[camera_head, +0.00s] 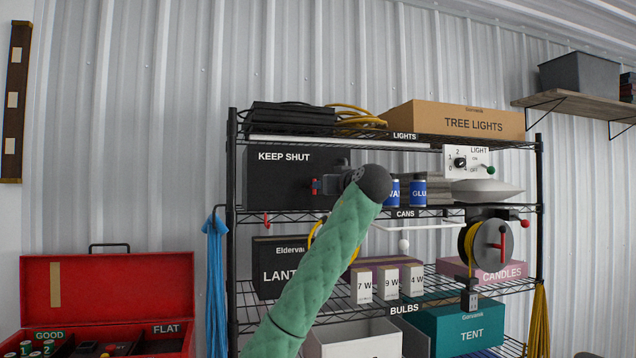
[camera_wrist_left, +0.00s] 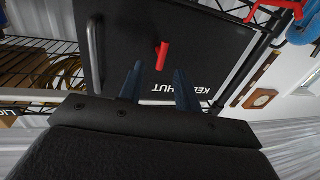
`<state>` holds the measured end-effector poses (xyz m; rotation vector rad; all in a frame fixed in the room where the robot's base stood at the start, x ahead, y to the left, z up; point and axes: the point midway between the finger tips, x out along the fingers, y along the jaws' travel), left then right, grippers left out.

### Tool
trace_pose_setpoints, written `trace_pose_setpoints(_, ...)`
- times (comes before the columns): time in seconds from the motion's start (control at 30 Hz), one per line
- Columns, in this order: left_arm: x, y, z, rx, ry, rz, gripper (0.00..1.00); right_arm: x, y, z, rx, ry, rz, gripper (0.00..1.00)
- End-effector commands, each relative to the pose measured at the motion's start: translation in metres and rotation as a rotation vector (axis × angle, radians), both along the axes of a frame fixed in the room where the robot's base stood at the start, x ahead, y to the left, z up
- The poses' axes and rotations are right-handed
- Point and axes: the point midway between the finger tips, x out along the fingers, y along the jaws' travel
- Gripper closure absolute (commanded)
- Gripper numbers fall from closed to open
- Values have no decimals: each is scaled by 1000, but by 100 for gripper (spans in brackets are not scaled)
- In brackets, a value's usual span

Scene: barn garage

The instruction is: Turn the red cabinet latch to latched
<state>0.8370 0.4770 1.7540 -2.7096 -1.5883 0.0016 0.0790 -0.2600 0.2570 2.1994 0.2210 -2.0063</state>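The black cabinet (camera_head: 266,190) marked KEEP SHUT sits on the upper part of the shelf rack, and its dark front fills much of the left wrist view (camera_wrist_left: 130,35). Its small red latch (camera_head: 315,187) is partly hidden by my gripper in the head view. In the left wrist view the latch (camera_wrist_left: 162,54) is a short red bar, upright in that turned picture. My left gripper (camera_wrist_left: 158,67) is open. Its two blue-grey fingers stand either side of the latch's near end, apart from it; whether they reach around it I cannot tell. My right gripper is not in view.
A grey bar handle (camera_wrist_left: 95,50) stands out from the cabinet front beside the latch. Blue cans (camera_head: 418,192) stand right of my wrist. A red hook (camera_head: 267,220) and blue cloth (camera_head: 216,285) hang at left. Small bulb boxes (camera_head: 388,283) sit below.

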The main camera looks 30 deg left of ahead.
Motion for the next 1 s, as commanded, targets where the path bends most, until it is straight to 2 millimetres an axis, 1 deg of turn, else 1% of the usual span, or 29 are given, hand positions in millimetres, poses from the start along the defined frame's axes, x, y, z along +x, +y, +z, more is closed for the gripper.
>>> trace_pose_setpoints(0.03, 3, 8, 6, 1, 2, 3, 66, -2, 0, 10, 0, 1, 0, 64)
trace_pose_setpoints(0.1, 8, 16, 5, 1, 3, 3, 66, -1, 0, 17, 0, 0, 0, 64)
trace_pose_setpoints(0.33, 21, 38, 3, 0, 1, 2, 66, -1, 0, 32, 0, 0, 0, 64)
trace_pose_setpoints(0.5, 25, 45, 1, 0, 1, 0, 66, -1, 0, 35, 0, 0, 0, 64)
trace_pose_setpoints(0.8, 26, 46, 0, 0, 0, 0, 66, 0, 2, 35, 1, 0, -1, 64)
trace_pose_setpoints(0.83, 26, 46, 0, 0, 0, 0, 70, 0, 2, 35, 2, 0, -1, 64)
trace_pose_setpoints(0.9, 26, 46, 0, 0, 0, 0, 84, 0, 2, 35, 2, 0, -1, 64)
trace_pose_setpoints(0.97, 26, 46, 0, 0, 0, 0, 96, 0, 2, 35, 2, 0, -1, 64)
trace_pose_setpoints(1.0, 26, 46, 0, 0, 0, 0, 100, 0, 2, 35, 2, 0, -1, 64)
